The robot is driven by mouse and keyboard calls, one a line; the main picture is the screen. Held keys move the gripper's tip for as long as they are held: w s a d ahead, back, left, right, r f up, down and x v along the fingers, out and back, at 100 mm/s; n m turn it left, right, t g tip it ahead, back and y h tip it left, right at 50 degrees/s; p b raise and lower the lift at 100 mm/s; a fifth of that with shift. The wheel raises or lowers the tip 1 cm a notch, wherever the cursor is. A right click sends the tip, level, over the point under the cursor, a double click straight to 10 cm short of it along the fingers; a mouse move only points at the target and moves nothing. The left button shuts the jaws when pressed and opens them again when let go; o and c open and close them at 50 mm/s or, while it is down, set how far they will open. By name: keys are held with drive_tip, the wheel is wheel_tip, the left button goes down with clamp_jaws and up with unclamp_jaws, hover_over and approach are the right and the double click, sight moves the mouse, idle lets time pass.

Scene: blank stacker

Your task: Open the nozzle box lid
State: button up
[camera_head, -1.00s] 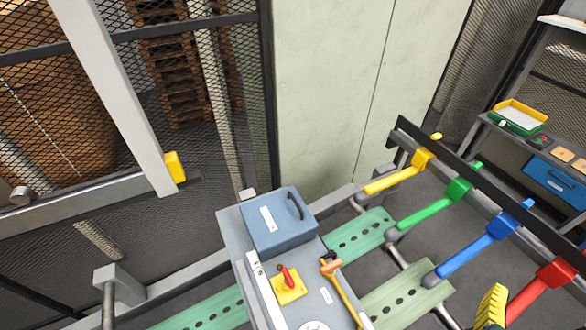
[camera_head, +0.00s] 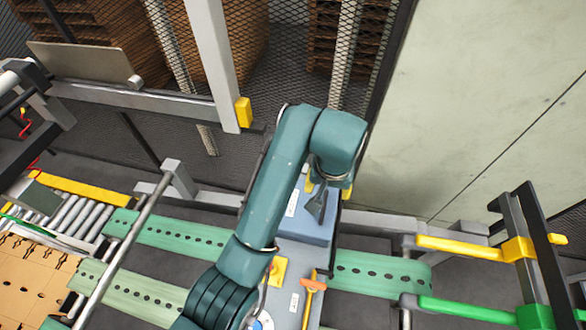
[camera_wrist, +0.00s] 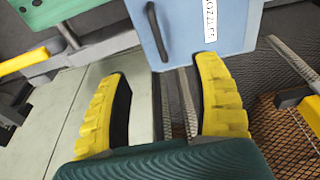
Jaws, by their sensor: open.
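The nozzle box (camera_head: 308,230) is a blue-grey box on the narrow grey bench, partly hidden under my arm in the head view. Its lid (camera_wrist: 185,25) fills the top middle of the wrist view, with a black bar handle (camera_wrist: 157,31) and a white label (camera_wrist: 210,20). The lid looks shut. My gripper (camera_wrist: 164,67) has yellow ribbed fingers spread wide, with nothing between them. The fingertips point toward the box edge, near the handle side; whether they touch it I cannot tell. In the head view my gripper (camera_head: 328,190) is over the box's far end.
An orange-handled tool (camera_head: 312,285) and a yellow plate (camera_head: 277,270) lie on the bench near the box. Green perforated strips (camera_head: 375,272) run on both sides. A mesh fence (camera_head: 275,80) and a pale wall panel (camera_head: 470,100) stand behind.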

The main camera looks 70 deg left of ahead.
drive_tip(key=shift+w+a+f, duration=0.15)
drive_tip(key=shift+f, duration=0.95)
drive_tip(key=shift+w+a+f, duration=0.1)
drive_tip(key=shift+a+f, duration=0.1)
drive_tip(key=shift+f, duration=0.9)
drive_tip(key=shift+w+a+f, duration=0.15)
drive_tip(key=shift+f, duration=0.95)
drive_tip(key=f+b, duration=0.1)
drive_tip(key=f, duration=0.2)
drive_tip(key=f+b, duration=0.1)
drive_tip(key=shift+w+a+f+b, duration=0.2)
drive_tip(key=shift+a+f+b, duration=0.15)
drive_tip(key=shift+a, duration=0.05)
drive_tip(key=shift+r+p, duration=0.3)
drive_tip(key=shift+r, duration=0.05)
drive_tip(key=shift+c, duration=1)
clamp_jaws()
